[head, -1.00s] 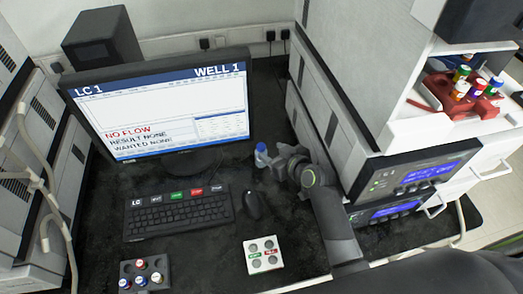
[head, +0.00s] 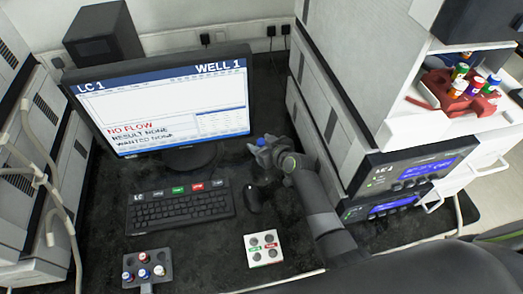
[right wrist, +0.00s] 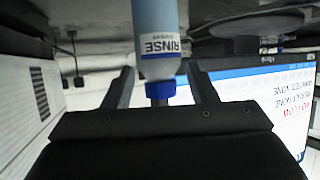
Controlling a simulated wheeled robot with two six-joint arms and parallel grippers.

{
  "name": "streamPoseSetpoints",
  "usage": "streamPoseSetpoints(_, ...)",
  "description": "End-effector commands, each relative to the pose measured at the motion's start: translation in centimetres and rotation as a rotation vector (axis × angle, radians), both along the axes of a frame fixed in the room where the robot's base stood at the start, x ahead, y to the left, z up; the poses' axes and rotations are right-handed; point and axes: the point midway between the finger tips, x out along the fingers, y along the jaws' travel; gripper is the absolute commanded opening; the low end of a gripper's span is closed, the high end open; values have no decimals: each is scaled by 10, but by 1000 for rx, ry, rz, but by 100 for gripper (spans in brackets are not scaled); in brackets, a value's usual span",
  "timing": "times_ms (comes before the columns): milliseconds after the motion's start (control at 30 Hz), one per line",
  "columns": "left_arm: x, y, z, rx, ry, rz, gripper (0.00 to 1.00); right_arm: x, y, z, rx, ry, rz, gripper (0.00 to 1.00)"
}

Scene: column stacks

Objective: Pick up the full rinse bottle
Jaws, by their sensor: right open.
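The rinse bottle (right wrist: 157,30) hangs down from the top edge of the right wrist view. It is pale blue with a white label reading RINSE, and its blue cap (right wrist: 159,90) points toward my gripper. My right gripper (right wrist: 160,80) is open, with one finger on each side of the bottle's neck and visible gaps between. In the head view the blue cap (head: 262,142) shows at the jaws of my right gripper (head: 260,150), which hide most of the bottle. My left gripper is not in view.
A monitor (head: 165,105) stands behind a keyboard (head: 180,211). A mouse (head: 253,199) lies close to my right gripper. A white holder (head: 250,258) and a dark vial rack (head: 135,258) sit in front. Instrument stacks (head: 340,110) rise on the right.

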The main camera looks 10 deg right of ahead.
Motion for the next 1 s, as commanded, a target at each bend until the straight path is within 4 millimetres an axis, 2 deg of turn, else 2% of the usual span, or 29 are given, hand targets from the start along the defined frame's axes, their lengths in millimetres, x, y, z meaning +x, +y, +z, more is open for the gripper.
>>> streamPoseSetpoints(133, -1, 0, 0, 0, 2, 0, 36, 0, 0, 0, 1, 0, 0, 49)
streamPoseSetpoints(400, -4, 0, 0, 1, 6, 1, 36, 0, 0, 0, 1, 1, 0, 14)
streamPoseSetpoints(433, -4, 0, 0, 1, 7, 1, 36, -1, 0, -1, 0, 2, 0, 13)
streamPoseSetpoints(767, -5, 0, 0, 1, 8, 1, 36, -1, 0, 1, 0, 4, 1, 12)
streamPoseSetpoints(867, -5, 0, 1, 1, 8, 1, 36, -1, 0, 10, 0, 1, 2, 12)
streamPoseSetpoints(1000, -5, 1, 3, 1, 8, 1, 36, 0, 0, 33, 1, -3, 1, 12)
